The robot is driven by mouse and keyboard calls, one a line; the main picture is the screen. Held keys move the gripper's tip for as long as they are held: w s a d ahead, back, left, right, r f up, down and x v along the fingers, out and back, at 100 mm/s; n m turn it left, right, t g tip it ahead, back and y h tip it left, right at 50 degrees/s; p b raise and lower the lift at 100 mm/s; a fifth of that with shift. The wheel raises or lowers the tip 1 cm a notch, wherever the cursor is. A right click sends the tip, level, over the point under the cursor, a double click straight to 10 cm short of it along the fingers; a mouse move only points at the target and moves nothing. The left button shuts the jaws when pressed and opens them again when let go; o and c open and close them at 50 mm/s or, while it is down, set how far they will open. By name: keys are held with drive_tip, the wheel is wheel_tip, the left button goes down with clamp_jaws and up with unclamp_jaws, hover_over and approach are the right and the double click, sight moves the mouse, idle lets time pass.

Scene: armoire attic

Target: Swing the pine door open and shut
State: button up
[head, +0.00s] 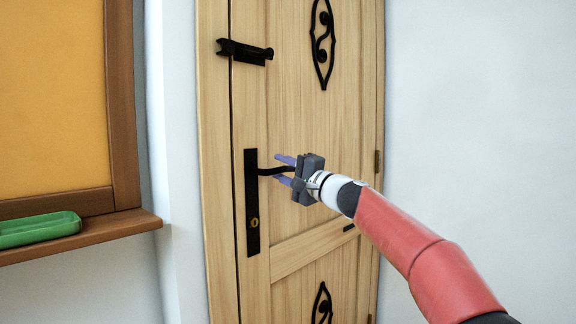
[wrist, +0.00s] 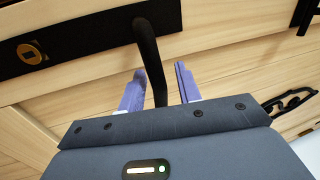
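The pine door (head: 305,120) stands in front of me, and it looks shut in its frame. Its black lever handle (head: 276,170) sticks out to the right from a tall black plate (head: 252,205) with a brass keyhole. My gripper (head: 282,169) is at the lever, its two purple fingers apart, one above and one below it. In the wrist view the dark lever (wrist: 150,60) runs between the spread fingers (wrist: 158,92), close to the left one. I cannot tell if that finger touches it.
A black bolt latch (head: 245,51) sits higher on the door's left side. A wooden ledge (head: 85,238) with a green tray (head: 40,229) juts from the wall at left, under a framed orange board (head: 52,95). Bare white wall (head: 480,110) lies to the right.

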drive_tip(key=shift+c, duration=0.3)
clamp_jaws()
drive_tip(key=shift+f+m+b, duration=0.25)
drive_tip(key=shift+m+b, duration=0.05)
drive_tip(key=shift+m, duration=0.2)
drive_tip(key=shift+f+m+t+h+b, duration=0.2)
drive_tip(key=shift+f+m+t+b, duration=0.15)
drive_tip(key=shift+m, duration=0.35)
drive_tip(key=shift+f+m+t+h+b, duration=0.25)
drive_tip(key=shift+f+m+b, duration=0.1)
drive_tip(key=shift+m, duration=0.35)
drive_tip(key=shift+s+a+f+m+t+h+b, duration=0.15)
drive_tip(key=shift+f+m+h+b, duration=0.1)
drive_tip(key=shift+m, duration=0.65)
drive_tip(key=shift+s+a+f+m+t+h+b, duration=0.1)
drive_tip(key=shift+f+m+h+b, duration=0.15)
drive_tip(key=shift+m, duration=0.65)
drive_tip(key=shift+s+a+f+m+t+h+b, duration=0.15)
drive_tip(key=shift+f+m, duration=0.15)
drive_tip(key=shift+m, duration=0.6)
